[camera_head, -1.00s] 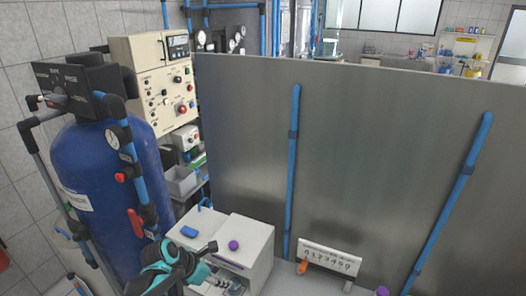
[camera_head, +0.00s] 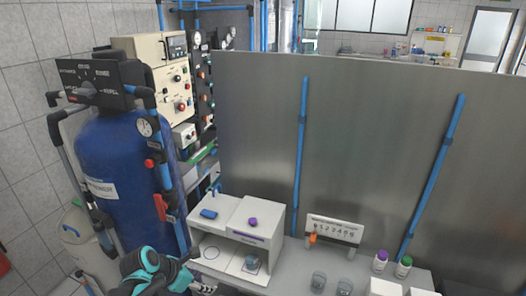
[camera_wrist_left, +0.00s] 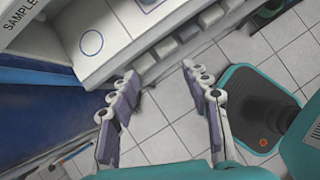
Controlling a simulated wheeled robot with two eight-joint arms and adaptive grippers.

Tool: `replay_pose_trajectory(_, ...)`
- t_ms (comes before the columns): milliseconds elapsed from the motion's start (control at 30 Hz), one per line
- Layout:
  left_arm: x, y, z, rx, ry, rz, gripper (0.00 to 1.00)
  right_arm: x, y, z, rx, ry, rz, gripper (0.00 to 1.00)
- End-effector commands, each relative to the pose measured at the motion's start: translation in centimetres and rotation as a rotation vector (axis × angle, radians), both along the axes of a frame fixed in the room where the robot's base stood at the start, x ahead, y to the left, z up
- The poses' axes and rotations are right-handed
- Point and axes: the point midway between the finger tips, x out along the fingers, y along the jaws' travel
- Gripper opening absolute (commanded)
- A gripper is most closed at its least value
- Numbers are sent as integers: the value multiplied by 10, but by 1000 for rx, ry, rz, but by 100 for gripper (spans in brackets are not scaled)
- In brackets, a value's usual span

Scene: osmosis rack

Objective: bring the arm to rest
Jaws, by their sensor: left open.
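My left gripper (camera_head: 203,288) is low there, partly cut off and hard to make out. In the left wrist view the gripper (camera_wrist_left: 158,85) is open, with its two grey-purple fingers apart and nothing between them. Behind the fingers are tiled floor and the edge of a white unit (camera_wrist_left: 115,45) with a blue circle. My right gripper is in neither view.
The white cabinet (camera_head: 233,210) carries a blue item (camera_head: 208,213) and a purple cap (camera_head: 252,221). A numbered rack (camera_head: 335,229), cups and capped bottles (camera_head: 380,261) stand right. A grey panel (camera_head: 370,150) rises behind.

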Motion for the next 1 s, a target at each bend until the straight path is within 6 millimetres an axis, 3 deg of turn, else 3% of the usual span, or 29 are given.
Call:
replay_pose_trajectory(333, -19, -4, 12, 177, -109, -237, 48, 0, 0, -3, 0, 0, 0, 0)
replay_pose_trajectory(567, -42, -7, 24, 393, -226, -530, 48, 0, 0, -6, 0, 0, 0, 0)
replay_pose_trajectory(767, -76, -9, 36, 705, -367, -967, 48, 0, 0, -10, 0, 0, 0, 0)
replay_pose_trajectory(1000, -121, -5, 44, 1164, -506, -1646, 48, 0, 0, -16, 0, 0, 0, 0)
